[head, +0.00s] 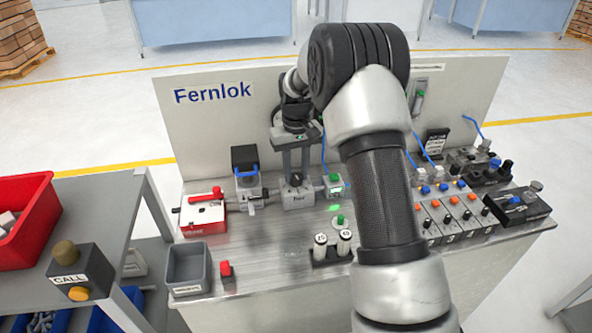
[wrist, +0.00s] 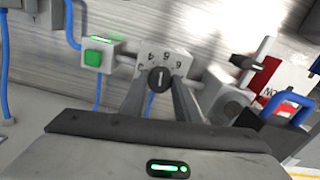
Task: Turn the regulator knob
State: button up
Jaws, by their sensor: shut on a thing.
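The regulator is a pale block (head: 299,199) on the bench in front of the upright panel. In the wrist view its white number dial (wrist: 160,62) shows, with a round black knob (wrist: 159,79) bearing a white line. My gripper (head: 296,178) reaches down over the regulator from above. In the wrist view its two fingers (wrist: 160,84) lie on either side of the knob and are shut on it. The white line points roughly along the picture's vertical.
A green-button unit (head: 335,186) sits close right of the regulator, and a blue-handled unit (head: 247,184) close left. A red-levered box (head: 203,214) is farther left. White bottles (head: 344,243) and a grey bin (head: 190,269) stand in front. Valve blocks (head: 453,214) line the right.

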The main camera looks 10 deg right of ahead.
aim_at(296, 176)
jog(key=shift+n, duration=0.9)
jog(key=o, duration=1)
jog(key=shift+o, duration=0.2)
notch_tip(296, 176, up, 18)
jog(key=p, duration=0.1)
jog(key=shift+f, duration=0.25)
